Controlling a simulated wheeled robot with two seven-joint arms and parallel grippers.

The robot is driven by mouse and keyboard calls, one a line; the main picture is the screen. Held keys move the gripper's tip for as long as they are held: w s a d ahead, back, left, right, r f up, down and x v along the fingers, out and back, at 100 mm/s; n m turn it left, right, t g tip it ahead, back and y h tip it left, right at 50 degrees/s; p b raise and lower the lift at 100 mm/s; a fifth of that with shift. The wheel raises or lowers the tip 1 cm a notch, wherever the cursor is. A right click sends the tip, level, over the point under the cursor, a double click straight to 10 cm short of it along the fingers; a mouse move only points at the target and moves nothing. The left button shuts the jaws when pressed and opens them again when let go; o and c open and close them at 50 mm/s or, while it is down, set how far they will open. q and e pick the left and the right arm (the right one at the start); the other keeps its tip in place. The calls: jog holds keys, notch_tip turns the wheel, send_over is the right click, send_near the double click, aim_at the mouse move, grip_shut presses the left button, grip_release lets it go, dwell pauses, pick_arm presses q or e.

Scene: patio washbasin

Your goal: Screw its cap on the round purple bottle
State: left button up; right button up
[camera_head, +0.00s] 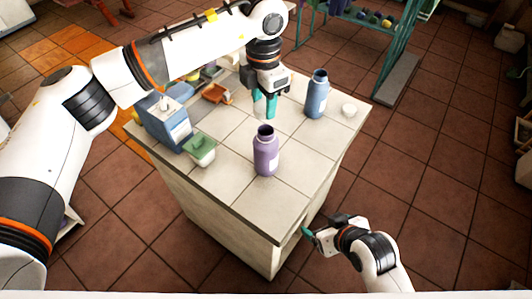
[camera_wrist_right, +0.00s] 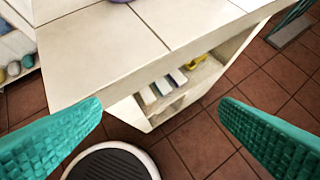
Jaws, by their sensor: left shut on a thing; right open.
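The round purple bottle (camera_head: 266,155) stands upright on the tiled counter, with its dark mouth uncovered. Only a sliver of its base shows at the top edge of the right wrist view. My left gripper (camera_head: 264,107) is above and just behind the bottle, pointing down. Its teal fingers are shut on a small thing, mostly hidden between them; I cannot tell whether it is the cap. A white round cap (camera_head: 348,110) lies on the counter at the right. My right gripper (camera_head: 308,233) is open and empty, low beside the counter's front edge; it also shows in the right wrist view (camera_wrist_right: 160,130).
A blue bottle (camera_head: 316,94) stands uncapped near the white cap. A blue box (camera_head: 166,123), a green-topped container (camera_head: 200,150) and an orange tray (camera_head: 216,93) occupy the left side. The counter (camera_head: 235,185) is clear in front. Its open shelf (camera_wrist_right: 190,85) holds small items.

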aim_at(265, 152)
pick_arm(q)
jog(key=shift+w+d+r+n, duration=0.1)
jog(key=shift+d+r+n, duration=0.1)
jog(key=shift+n, duration=0.1)
pick_arm(e)
jog(key=w+a+n+t+y, duration=0.1)
jog(key=w+a+y, duration=0.1)
jog(key=w+a+r+n+t+y, duration=0.1)
jog(key=w+a+t+y, duration=0.1)
jog(key=w+a, duration=0.1)
jog(key=w+a+r+n+t+y, duration=0.1)
jog(key=w+a+y, duration=0.1)
jog(key=w+a, duration=0.1)
jog(key=shift+w+r+t, duration=0.1)
jog(key=shift+w+t, duration=0.1)
jog(key=shift+t, duration=0.2)
jog(key=shift+w+r+t+y, duration=0.2)
jog(key=shift+w+t+y, duration=0.45)
jog(key=shift+y, duration=0.15)
jog(key=shift+w+d+r+n+t+y, duration=0.3)
jog(key=shift+w+d+t+y, duration=0.1)
jog(key=shift+d+t+y, duration=0.1)
jog(key=shift+a, duration=0.1)
jog(key=x, duration=1.2)
jog(key=shift+f, duration=0.1)
jog(key=shift+c, duration=0.6)
